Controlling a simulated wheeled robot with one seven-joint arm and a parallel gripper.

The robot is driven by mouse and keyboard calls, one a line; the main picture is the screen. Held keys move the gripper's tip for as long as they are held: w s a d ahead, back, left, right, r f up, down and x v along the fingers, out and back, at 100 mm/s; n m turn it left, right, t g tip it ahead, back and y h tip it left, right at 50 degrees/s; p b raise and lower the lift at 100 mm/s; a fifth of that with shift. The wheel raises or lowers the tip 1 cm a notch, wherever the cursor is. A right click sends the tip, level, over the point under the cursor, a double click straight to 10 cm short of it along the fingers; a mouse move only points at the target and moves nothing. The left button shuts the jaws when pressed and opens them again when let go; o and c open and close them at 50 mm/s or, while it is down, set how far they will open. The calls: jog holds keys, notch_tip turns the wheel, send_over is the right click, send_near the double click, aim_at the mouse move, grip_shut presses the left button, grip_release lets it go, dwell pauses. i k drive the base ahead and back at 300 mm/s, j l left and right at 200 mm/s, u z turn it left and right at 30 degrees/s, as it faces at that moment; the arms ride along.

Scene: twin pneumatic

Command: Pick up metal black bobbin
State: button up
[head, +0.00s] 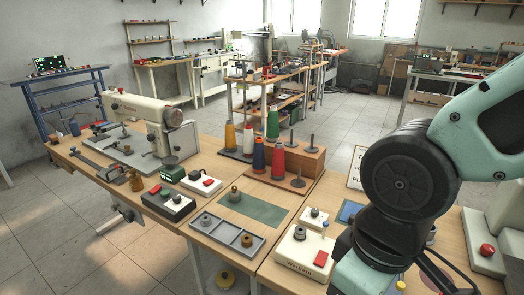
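Several small bobbin-like pieces stand on the wooden table (282,208) in the head view, and their exact make is too small to tell. A dark round piece (299,233) sits on a cream box with a red button (302,258). A greyish-brown piece (235,194) stands on the green mat (262,210). Two more small pieces, one dark grey (206,219) and one brownish-grey (247,240), lie in separate compartments of the grey tray (228,235). I cannot tell for sure which is the metal black bobbin. My arm reaches down at the right, and my gripper is not in view.
Tall thread cones, including a red one (278,160), stand behind the mat beside thin upright spindles. A cream sewing machine (145,115) is at the left. Control boxes (168,203) stand left of the tray. My arm hides part of the table's right side.

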aim_at(300, 234)
jog(key=i+j, duration=0.1)
jog(key=j, duration=0.5)
jog(key=i+j+z, duration=0.1)
jog(key=j, duration=0.5)
jog(key=z, duration=1.55)
